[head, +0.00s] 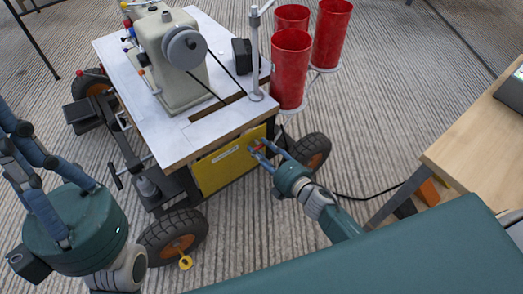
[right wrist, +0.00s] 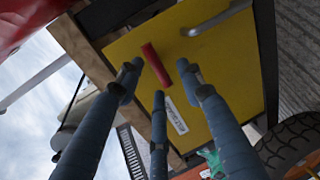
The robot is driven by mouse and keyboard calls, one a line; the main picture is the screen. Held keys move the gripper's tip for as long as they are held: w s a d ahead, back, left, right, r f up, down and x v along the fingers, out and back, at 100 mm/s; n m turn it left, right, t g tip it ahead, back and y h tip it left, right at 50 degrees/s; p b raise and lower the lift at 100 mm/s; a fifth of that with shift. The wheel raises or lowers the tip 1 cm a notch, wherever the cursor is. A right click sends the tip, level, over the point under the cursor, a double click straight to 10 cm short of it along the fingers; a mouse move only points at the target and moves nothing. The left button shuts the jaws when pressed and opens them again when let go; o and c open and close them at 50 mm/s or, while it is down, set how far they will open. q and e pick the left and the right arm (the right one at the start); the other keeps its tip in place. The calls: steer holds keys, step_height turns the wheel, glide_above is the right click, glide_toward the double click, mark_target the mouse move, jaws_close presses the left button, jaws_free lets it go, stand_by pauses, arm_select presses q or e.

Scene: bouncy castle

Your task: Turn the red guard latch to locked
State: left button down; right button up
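The red guard latch (right wrist: 156,64) is a short red bar on the yellow panel (right wrist: 225,70), lying at a slant in the right wrist view. In the head view the yellow panel (head: 217,168) is on the near side of the cart, and my gripper partly covers the latch. My right gripper (head: 258,149) is open at the panel. In the right wrist view its fingers (right wrist: 158,80) stand spread around the latch, with gaps on both sides; contact cannot be told. My left gripper (head: 30,150) is at the left of the head view, open and empty, away from the cart.
The cart's top (head: 125,70) carries a sewing machine (head: 170,60). Red containers (head: 290,68) stand at its right side. A metal handle (right wrist: 215,20) is on the panel near the latch. A wheel (head: 310,150) is close to my right gripper. A wooden table (head: 480,140) stands at right.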

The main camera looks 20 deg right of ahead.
steer(key=v, duration=1.2)
steer(key=shift+r, duration=0.1)
